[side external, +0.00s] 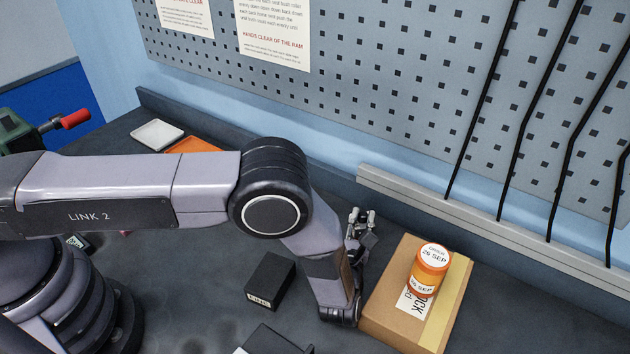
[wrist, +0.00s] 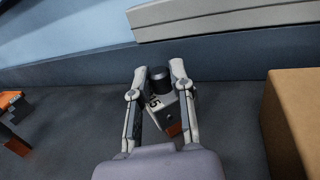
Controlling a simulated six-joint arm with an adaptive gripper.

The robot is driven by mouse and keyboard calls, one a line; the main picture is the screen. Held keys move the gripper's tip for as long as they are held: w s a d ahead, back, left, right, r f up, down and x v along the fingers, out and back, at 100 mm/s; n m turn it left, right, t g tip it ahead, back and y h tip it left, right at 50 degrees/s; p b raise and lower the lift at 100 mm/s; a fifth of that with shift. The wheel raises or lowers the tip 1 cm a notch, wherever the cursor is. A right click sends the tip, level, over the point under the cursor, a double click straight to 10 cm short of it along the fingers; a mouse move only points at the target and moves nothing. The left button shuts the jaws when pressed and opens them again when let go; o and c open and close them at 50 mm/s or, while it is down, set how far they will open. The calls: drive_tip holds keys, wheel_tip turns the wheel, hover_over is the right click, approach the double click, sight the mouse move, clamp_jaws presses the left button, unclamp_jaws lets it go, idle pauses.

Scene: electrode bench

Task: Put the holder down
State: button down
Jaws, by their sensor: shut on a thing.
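My gripper (wrist: 160,78) is shut on the holder (wrist: 158,100), a small grey block with a dark round top, dark marks on its face and a reddish-brown patch low down. The two fingers stand on either side of it, and it looks tilted in the wrist view. In the side view my gripper (side external: 361,218) is behind my forearm, left of the cardboard box, with a small grey part of the holder (side external: 369,239) showing. Whether the holder touches the bench (side external: 215,270) cannot be told.
A cardboard box (side external: 391,290) with an orange jar (side external: 430,270) on it stands close to the right. A black box (side external: 270,280) lies to the left. A white tray (side external: 157,134) and an orange thing (side external: 192,146) are far left. The back ledge (wrist: 230,58) is close behind.

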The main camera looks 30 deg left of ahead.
drive_tip(key=c, duration=1.4)
unclamp_jaws()
drive_tip(key=shift+f, duration=0.15)
drive_tip(key=o, duration=0.4)
